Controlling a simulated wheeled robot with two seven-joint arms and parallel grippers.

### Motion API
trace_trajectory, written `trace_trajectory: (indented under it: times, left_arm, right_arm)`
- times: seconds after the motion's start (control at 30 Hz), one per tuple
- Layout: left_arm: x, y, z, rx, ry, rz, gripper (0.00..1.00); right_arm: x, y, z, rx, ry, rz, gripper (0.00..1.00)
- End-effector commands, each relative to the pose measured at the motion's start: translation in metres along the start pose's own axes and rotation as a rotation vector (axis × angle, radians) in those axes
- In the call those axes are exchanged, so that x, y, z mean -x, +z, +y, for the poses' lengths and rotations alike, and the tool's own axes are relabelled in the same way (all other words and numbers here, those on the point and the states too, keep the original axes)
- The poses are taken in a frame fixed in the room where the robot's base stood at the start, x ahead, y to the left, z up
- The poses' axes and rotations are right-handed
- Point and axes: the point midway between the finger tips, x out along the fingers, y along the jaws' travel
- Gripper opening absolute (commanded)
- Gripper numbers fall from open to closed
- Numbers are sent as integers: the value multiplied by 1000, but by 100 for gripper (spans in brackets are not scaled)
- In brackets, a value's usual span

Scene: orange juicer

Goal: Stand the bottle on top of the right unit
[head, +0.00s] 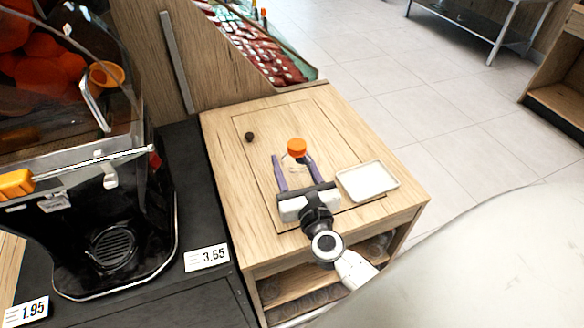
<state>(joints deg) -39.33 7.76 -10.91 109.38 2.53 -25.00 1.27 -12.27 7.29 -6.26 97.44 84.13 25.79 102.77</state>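A clear bottle with an orange cap (296,147) appears upright over the top of the wooden unit (222,150) at the right. Its transparent body is hard to make out, so I cannot tell whether its base touches the wood. My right gripper (294,160) comes in from the lower right, with its two purple fingers spread on either side of the bottle. A small gap shows beside the left finger, and the gripper looks open around the bottle. My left gripper is out of view.
A white tray (368,181) lies just right of the gripper, and a small dark round object (249,137) lies at the left of the wooden top. The juicer (112,225) stands on the dark counter at left. Price tags (207,257) line the counter's front.

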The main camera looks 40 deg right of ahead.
Motion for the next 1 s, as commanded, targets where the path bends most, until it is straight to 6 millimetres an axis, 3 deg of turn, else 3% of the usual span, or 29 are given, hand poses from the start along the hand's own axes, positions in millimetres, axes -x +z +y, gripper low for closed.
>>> trace_trajectory:
  times: [0.4,0.43,0.53,0.9,1.0]
  left_arm:
    - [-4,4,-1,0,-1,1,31]
    - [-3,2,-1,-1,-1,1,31]
    - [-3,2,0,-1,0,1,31]
    - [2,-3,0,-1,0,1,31]
    - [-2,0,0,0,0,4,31]
  right_arm:
    - [0,-6,0,-1,0,0,28]
    - [0,-4,0,-1,0,0,55]
    - [0,-4,0,-1,0,0,69]
    - [0,2,0,0,1,0,69]
    - [15,-4,1,-1,2,3,69]
